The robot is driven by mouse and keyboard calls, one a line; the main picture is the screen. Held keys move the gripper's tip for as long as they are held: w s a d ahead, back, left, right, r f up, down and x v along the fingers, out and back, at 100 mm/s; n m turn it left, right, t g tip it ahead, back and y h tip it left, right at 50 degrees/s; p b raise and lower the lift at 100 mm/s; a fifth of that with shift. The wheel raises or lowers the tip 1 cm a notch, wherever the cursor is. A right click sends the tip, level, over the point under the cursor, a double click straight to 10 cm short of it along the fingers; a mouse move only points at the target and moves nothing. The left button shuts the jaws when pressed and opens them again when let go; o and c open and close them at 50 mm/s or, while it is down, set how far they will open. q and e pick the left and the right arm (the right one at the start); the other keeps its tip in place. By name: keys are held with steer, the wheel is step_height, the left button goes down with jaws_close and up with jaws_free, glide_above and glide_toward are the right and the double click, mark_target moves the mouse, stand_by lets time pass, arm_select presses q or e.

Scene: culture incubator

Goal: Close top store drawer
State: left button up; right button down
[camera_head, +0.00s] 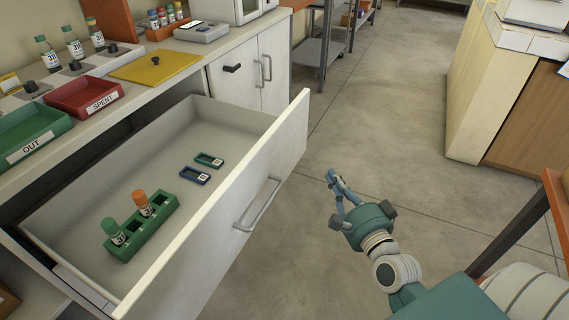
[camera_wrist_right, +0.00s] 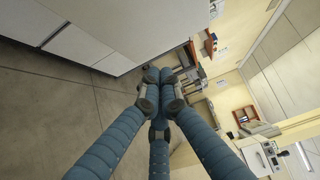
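The top store drawer (camera_head: 225,200) is pulled far out from under the counter on the left of the head view. Its white front panel carries a grey bar handle (camera_head: 258,205). Inside the drawer are a green rack (camera_head: 160,222) with a green-capped vial (camera_head: 114,232) and an orange-capped vial (camera_head: 142,203), and two small flat labelled pieces, one blue (camera_head: 195,175) and one green (camera_head: 209,160). My right gripper (camera_head: 332,177) is to the right of the handle, apart from the drawer. In the right wrist view its fingertips (camera_wrist_right: 160,78) meet with nothing between them. My left gripper is out of view.
On the counter are a green OUT tray (camera_head: 62,127), a red SPENT tray (camera_head: 118,93), a yellow mat (camera_head: 157,66) and several vials. A white cupboard (camera_head: 250,75) stands beyond the drawer. An orange-edged frame (camera_head: 515,232) is at right. The floor (camera_head: 400,130) between is clear.

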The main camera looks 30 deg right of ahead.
glide_toward(297, 139)
steer(key=w+d, duration=0.2)
steer(key=d, duration=0.1)
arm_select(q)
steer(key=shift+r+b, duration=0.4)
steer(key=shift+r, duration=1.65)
arm_select(e)
steer(key=shift+w+a+f, duration=0.1)
steer(key=shift+w+a, duration=0.4)
steer(key=shift+w, duration=0.3)
steer(key=shift+w+a+f, duration=0.1)
steer(key=shift+w+a, duration=0.4)
steer(key=shift+w, duration=0.25)
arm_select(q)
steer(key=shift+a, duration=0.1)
